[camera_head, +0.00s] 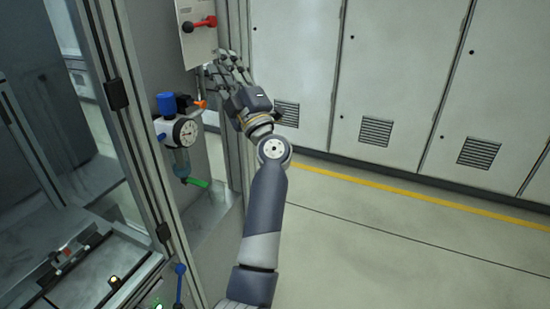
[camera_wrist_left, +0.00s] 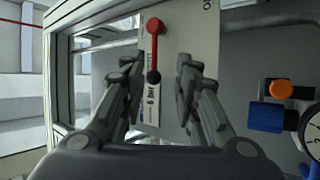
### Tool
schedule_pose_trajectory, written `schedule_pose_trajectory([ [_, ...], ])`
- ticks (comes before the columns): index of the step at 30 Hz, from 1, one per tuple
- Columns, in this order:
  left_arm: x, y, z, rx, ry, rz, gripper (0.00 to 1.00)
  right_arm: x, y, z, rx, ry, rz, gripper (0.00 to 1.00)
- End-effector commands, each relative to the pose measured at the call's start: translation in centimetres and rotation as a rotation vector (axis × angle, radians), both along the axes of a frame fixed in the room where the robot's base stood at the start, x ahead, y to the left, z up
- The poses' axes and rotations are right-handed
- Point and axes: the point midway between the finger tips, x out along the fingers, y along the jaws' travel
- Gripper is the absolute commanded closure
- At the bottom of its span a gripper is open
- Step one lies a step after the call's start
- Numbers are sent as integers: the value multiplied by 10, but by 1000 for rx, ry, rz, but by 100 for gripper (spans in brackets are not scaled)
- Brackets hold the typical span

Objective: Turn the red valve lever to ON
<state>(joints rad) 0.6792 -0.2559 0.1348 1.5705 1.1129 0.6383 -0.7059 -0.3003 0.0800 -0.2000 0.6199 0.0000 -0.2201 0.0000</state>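The red valve lever (camera_head: 205,22) is mounted on a white panel (camera_head: 196,45) at the top of the head view. It points right from its dark pivot there. In the left wrist view the red lever (camera_wrist_left: 154,45) runs from a dark pivot up to a round red end. My left gripper (camera_head: 228,69) is just below and right of the panel. Its fingers (camera_wrist_left: 160,73) are spread, with the lever's lower part and pivot seen between them. I see no grip on the lever. Panel lettering is partly cut off. My right gripper is not in view.
A regulator with a blue knob (camera_head: 166,103), round gauge (camera_head: 186,132) and orange handle (camera_head: 201,104) is below the panel. A framed glass enclosure (camera_head: 119,95) stands at left. Grey cabinets (camera_head: 390,75) line the back. The floor at right is clear.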

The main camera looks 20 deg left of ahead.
Motion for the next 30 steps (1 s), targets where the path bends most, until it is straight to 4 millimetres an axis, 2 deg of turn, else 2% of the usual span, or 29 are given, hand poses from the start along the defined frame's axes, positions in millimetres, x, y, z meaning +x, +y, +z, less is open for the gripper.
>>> schedule_pose_trajectory([
  [1, 5, -4, -11, 19, 23, -7, 71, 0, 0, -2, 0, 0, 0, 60],
  [12, 35, -31, -74, 134, 158, -74, 71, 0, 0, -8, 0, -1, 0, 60],
  [30, 64, -70, -182, 278, 364, -185, 71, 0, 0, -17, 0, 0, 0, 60],
])
